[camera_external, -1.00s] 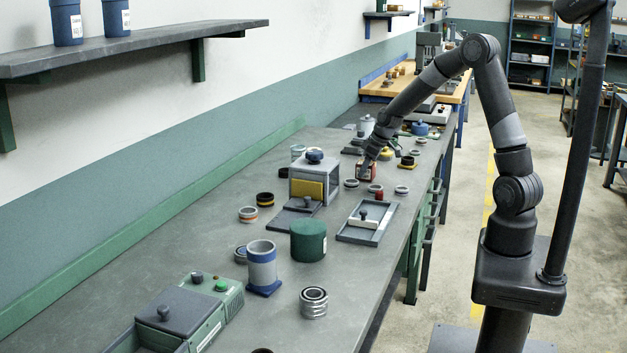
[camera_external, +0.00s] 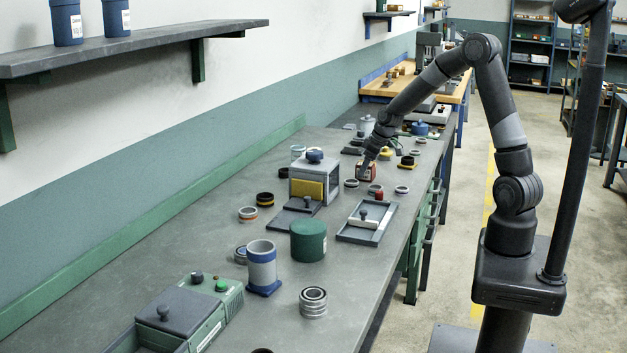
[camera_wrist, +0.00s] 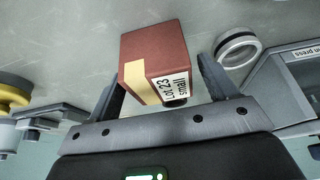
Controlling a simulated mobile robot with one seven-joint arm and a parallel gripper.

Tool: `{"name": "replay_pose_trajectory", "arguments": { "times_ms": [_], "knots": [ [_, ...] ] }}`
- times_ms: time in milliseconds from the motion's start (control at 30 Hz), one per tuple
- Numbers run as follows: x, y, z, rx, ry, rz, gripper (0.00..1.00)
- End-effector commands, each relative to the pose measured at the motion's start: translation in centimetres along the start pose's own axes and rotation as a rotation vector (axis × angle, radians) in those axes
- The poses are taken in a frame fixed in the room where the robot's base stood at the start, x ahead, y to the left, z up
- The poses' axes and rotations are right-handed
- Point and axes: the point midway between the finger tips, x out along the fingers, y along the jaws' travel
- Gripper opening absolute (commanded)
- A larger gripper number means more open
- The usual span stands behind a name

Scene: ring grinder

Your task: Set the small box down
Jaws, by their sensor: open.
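The small box (camera_wrist: 140,48) is reddish brown with a tan stripe and a white label reading "Lot 23 small". In the wrist view it sits on the grey bench, between and just ahead of my fingers. My gripper (camera_wrist: 163,88) is open, with a finger on either side of the box; whether either finger touches it is unclear. In the external view the box (camera_external: 366,173) is small and rests on the bench, right below my gripper (camera_external: 367,160), which partly hides it.
A pale ring (camera_wrist: 237,48) lies right of the box in the wrist view. A grey labelled case (camera_wrist: 290,85) is at the far right and a yellow part (camera_wrist: 12,90) at the left. The grey bench (camera_external: 170,270) holds several other rings and containers.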

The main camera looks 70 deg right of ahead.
Motion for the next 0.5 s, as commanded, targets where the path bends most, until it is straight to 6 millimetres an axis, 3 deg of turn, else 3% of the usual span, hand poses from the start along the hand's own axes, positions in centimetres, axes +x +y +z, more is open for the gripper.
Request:
{"name": "replay_pose_trajectory", "arguments": {
  "times_ms": [500],
  "knots": [
    [-9.3, 0.0, 0.0, 0.000, 0.002, 0.002, 0.78]
  ]
}}
